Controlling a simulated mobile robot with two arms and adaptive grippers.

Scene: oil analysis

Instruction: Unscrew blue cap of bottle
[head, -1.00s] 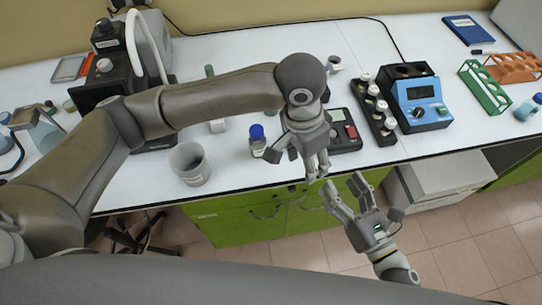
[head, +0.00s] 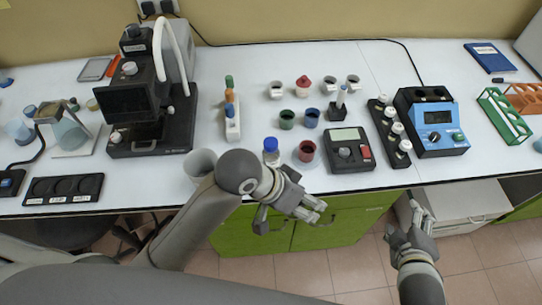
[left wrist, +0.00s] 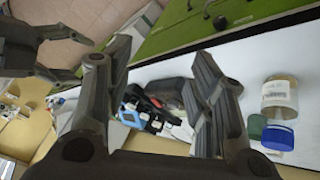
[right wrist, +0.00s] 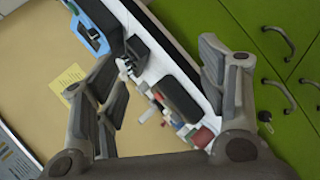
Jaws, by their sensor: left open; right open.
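A small clear bottle with a blue cap (head: 271,145) stands upright near the front edge of the white table in the head view. In the left wrist view the bottle (left wrist: 279,95) with a white label lies to the right, outside the fingers, its blue cap pointing down in the picture. My left gripper (head: 302,208) is open and empty, in front of the table edge and apart from the bottle. My right gripper (head: 410,222) is open and empty, further right in front of the table. The bottle cannot be made out for certain in the right wrist view.
A white beaker (head: 200,163) stands left of the bottle, beside my left arm. A dark red cup (head: 306,151) stands close to its right. A black scale (head: 348,149) and a blue instrument (head: 437,122) are further right. Green (head: 286,119) and blue cups (head: 311,117) stand behind.

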